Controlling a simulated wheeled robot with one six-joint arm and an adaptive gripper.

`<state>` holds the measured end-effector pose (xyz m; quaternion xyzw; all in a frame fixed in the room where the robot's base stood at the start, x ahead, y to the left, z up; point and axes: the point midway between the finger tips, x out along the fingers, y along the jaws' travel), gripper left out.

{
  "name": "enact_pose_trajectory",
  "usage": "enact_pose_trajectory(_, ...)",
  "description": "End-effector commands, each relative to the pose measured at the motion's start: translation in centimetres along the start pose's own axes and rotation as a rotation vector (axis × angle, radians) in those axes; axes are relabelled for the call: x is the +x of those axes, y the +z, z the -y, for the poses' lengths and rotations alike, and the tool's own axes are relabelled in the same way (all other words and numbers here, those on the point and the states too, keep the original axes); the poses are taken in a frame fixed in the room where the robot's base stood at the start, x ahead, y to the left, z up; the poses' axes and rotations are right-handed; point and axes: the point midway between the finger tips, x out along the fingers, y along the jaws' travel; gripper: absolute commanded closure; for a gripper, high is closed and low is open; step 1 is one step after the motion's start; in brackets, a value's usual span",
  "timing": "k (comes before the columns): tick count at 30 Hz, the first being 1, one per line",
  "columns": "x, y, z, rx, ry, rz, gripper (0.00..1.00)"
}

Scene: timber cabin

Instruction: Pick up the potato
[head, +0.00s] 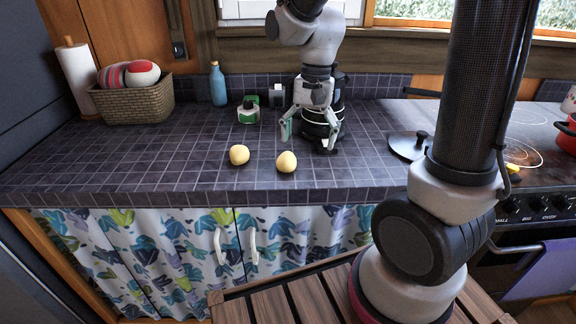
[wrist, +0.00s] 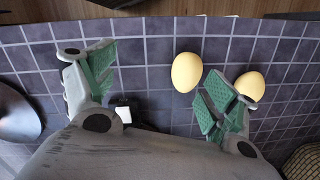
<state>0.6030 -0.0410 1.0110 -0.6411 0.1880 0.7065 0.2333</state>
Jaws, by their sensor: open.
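Two pale yellow, rounded, potato-like things lie on the tiled counter (head: 190,140), and I cannot tell them apart by kind. The right one (head: 287,162) is nearer my gripper (head: 308,138); the left one (head: 239,155) is a short way from it. My gripper is open and empty above the counter, behind and right of the right one. In the wrist view the nearer one (wrist: 186,72) shows whole between the spread green-padded fingers (wrist: 160,88), toward the right finger. The other (wrist: 250,86) is partly hidden behind the right finger.
A wicker basket (head: 134,103), paper roll (head: 79,80), blue bottle (head: 218,86) and green-and-white object (head: 248,112) stand further back. A black lid (head: 408,147) lies right, beside the stove (head: 520,150) with a red pot (head: 567,136). The counter's left front is clear.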

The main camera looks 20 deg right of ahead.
Motion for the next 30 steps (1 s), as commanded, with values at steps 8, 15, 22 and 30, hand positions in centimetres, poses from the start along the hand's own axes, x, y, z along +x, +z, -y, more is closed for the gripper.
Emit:
enact_pose_trajectory(8, 0.2, -2.3, 4.7, 0.761, -0.084, 0.018, 0.14)
enact_pose_trajectory(15, 1.2, -2.3, 4.8, 0.932, -0.086, 0.026, 0.14)
enact_pose_trajectory(22, 4.1, -2.4, 5.1, 0.93, -0.084, 0.025, 0.14)
enact_pose_trajectory(30, 7.7, -2.5, 5.6, 0.929, -0.085, 0.024, 0.14)
